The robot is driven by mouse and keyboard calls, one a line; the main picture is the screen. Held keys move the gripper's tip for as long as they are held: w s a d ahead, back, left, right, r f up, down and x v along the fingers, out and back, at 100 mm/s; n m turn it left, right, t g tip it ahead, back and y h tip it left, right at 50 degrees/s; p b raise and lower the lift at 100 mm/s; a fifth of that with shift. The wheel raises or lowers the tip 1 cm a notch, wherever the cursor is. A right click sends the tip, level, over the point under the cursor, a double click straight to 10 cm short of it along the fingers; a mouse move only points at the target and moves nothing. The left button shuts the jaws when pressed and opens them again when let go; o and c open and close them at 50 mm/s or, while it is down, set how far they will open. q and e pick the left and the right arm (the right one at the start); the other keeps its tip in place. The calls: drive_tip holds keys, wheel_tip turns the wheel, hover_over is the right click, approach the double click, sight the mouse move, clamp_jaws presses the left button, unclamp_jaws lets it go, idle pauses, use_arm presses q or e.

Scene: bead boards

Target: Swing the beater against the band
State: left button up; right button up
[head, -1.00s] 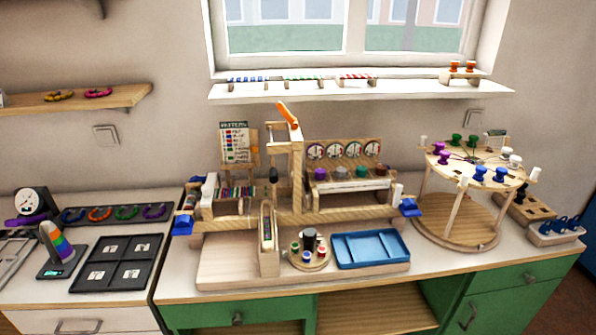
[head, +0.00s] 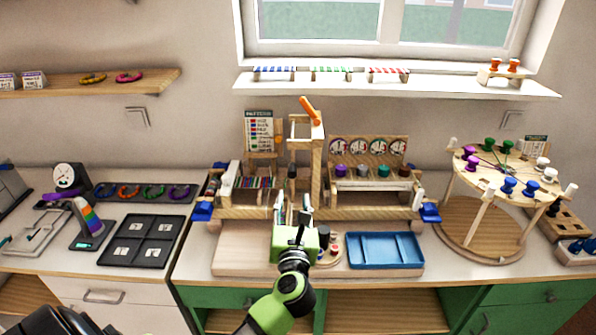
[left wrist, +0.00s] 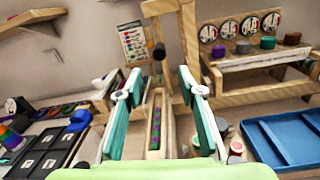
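The wooden loom-like frame (head: 317,165) stands on the counter. A dark-knobbed upright handle (head: 292,171), seemingly the beater, stands at its middle; its knob also shows in the left wrist view (left wrist: 159,51). Below it, a narrow wooden channel (left wrist: 143,132) holds a patterned strip (left wrist: 156,128), seemingly the band. My left gripper (head: 293,205) is in front of the frame, over the channel. In the left wrist view its two fingers (left wrist: 160,85) are spread, with the handle and channel visible between them, apparently not touched. My arm hides the channel in the head view. My right gripper is not in view.
A blue tray (head: 385,264) and a small round stand of spools (head: 328,246) are right of the gripper. A round peg table (head: 501,168) stands further right. A black four-panel tray (head: 141,241) lies left. The pale board (head: 240,258) left of the gripper is bare.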

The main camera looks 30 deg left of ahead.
sight(292, 175)
use_arm(q)
drive_tip(key=p+x, duration=0.2)
drive_tip(key=x, duration=0.9)
drive_tip(key=shift+a, duration=0.15)
drive_tip(key=shift+x, duration=0.8)
clamp_jaws()
